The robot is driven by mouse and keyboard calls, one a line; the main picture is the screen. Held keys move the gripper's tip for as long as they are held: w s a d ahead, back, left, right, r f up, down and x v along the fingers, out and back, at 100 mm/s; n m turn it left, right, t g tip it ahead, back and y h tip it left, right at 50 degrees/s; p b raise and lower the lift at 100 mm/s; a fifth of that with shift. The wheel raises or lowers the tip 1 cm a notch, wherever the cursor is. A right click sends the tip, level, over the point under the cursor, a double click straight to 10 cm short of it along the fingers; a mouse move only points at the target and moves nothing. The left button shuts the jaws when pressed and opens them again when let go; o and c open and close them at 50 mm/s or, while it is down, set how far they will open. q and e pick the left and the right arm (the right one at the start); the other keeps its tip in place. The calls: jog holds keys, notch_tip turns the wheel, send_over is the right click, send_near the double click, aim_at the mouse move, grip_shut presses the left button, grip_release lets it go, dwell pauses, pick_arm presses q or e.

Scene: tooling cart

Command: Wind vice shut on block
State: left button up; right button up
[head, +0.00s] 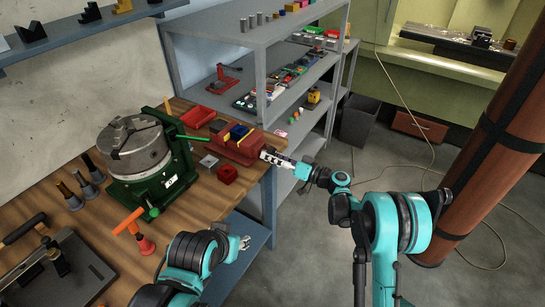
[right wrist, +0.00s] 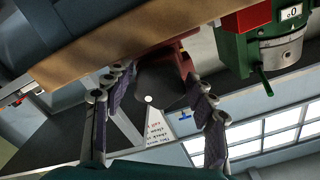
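The red vice (head: 240,151) sits at the right end of the wooden bench, with a blue and yellow piece (head: 238,132) at its jaws. I cannot tell clearly which part is the block or whether the jaws touch it. My right gripper (head: 272,156) is at the vice's near right end. In the right wrist view its fingers (right wrist: 160,76) are spread either side of a dark rounded part (right wrist: 158,92) with a white dot, in front of the red vice (right wrist: 184,58). Contact is unclear. My left gripper (head: 242,243) is low beside the bench edge, away from the vice.
A green rotary table with a grey chuck (head: 136,145) stands left of the vice. A small red box (head: 227,174), a red tray (head: 198,116) and an orange-handled tool (head: 140,235) are on the bench. Shelves (head: 300,70) stand behind; open floor lies right.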

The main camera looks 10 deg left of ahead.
dwell(0.7)
jog(key=n+p, duration=0.1)
jog(key=n, duration=0.5)
jog(key=shift+w, duration=0.15)
jog(key=s+d+n+p, duration=0.1)
jog(key=s+d+p, duration=0.2)
jog(key=d, duration=0.5)
jog(key=s+d+r+m+h, duration=0.4)
jog(key=s+d+r+h, duration=0.1)
jog(key=s, duration=0.4)
jog(key=s+d+r+m+h+p, duration=0.1)
jog(key=s+d+r+m+h, duration=0.4)
jog(key=s+d, duration=0.3)
jog(key=shift+s+d+r+m+h, duration=0.2)
jog(key=shift+s+m+h, duration=0.1)
jog(key=shift+s+h, duration=0.55)
